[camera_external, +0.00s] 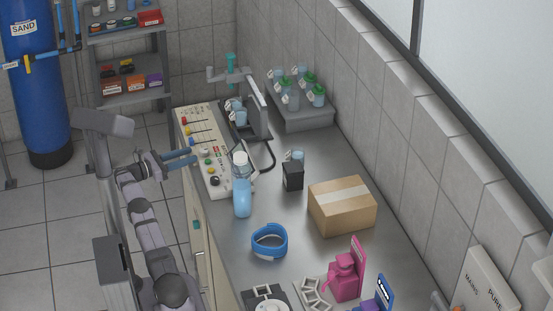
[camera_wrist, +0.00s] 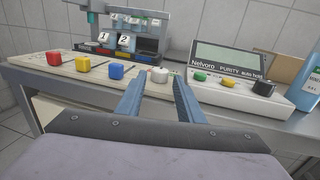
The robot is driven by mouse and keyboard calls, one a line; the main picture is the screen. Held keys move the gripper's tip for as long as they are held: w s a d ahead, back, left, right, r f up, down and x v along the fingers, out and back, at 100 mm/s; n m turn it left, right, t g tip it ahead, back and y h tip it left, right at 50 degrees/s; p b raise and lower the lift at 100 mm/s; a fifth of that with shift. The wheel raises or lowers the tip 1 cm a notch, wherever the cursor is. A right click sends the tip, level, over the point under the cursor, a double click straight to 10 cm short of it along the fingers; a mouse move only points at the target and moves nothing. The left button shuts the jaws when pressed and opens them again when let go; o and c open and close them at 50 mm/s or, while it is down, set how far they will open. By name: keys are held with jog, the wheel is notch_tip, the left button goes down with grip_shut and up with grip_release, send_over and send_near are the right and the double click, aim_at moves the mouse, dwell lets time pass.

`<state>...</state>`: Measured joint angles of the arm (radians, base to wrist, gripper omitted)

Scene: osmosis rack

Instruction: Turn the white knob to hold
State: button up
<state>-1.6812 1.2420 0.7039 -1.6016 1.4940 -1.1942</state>
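The white knob (camera_wrist: 159,75) is a small round knob on the light control panel. In the wrist view it shows between and beyond my two blue fingertips. My gripper (camera_wrist: 159,86) is open and empty, with a clear gap between the fingers. In the external view my gripper (camera_external: 182,160) reaches in from the left, at the left edge of the control panel (camera_external: 200,117). The fingers look short of the knob, and I see no contact. The knob's marking and its current setting are too small to read.
A blue bottle (camera_external: 242,190) and a cardboard box (camera_external: 342,207) stand on the counter.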

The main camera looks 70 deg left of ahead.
aim_at(202, 156)
jog(key=shift+w+a, duration=0.25)
jog(key=shift+w, duration=1.05)
jog(key=shift+w+a, duration=0.2)
jog(key=shift+w, duration=1.05)
jog(key=shift+p, duration=0.3)
jog(key=c, duration=0.8)
